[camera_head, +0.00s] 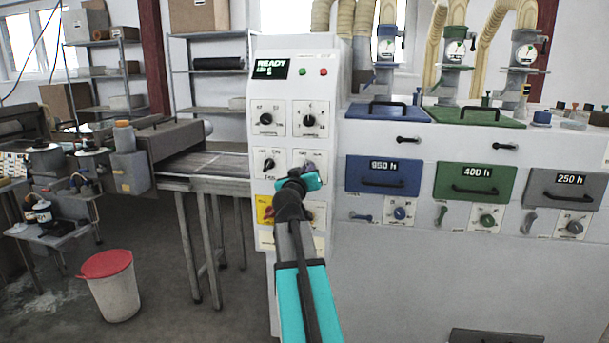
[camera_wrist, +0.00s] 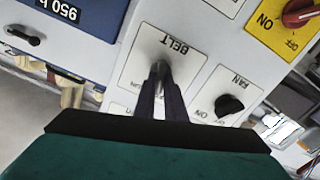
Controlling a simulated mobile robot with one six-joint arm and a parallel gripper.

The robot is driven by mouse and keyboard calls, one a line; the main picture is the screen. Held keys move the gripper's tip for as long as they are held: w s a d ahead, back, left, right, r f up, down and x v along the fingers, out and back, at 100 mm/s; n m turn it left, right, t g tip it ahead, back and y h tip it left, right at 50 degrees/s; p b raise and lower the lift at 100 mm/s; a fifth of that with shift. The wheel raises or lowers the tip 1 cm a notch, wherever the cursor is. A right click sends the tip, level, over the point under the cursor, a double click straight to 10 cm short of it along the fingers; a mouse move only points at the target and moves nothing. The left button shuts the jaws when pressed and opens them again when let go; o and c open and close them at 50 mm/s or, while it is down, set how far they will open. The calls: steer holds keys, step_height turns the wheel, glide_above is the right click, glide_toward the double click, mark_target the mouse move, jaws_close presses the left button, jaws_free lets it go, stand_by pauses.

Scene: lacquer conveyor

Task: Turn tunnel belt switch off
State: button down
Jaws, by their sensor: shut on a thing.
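The tunnel belt switch is a small grey knob (camera_wrist: 158,70) on a white plate marked BELT (camera_wrist: 183,45), seen upside down in the wrist view. My gripper (camera_wrist: 162,88) has its two dark fingers shut on this knob. In the head view my gripper (camera_head: 298,176) is at the right-hand plate in the middle row of the control panel (camera_head: 292,82). It hides most of the switch there. The knob's exact setting is hard to read behind the fingers.
A black FAN knob (camera_wrist: 230,104) sits close beside the belt switch. A yellow plate with a red ON/OFF knob (camera_wrist: 299,12) is near it. The panel display (camera_head: 270,69) reads READY. Blue (camera_head: 383,176), green and grey drawers are to the right. A conveyor (camera_head: 205,163) is left.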

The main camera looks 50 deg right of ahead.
steer(key=shift+s+d+n, duration=0.1)
steer(key=shift+d+n, duration=0.05)
steer(key=shift+n, duration=1.05)
steer(key=c, duration=1.8)
jaws_free()
steer(key=shift+d, duration=0.1)
steer(key=shift+a, duration=0.2)
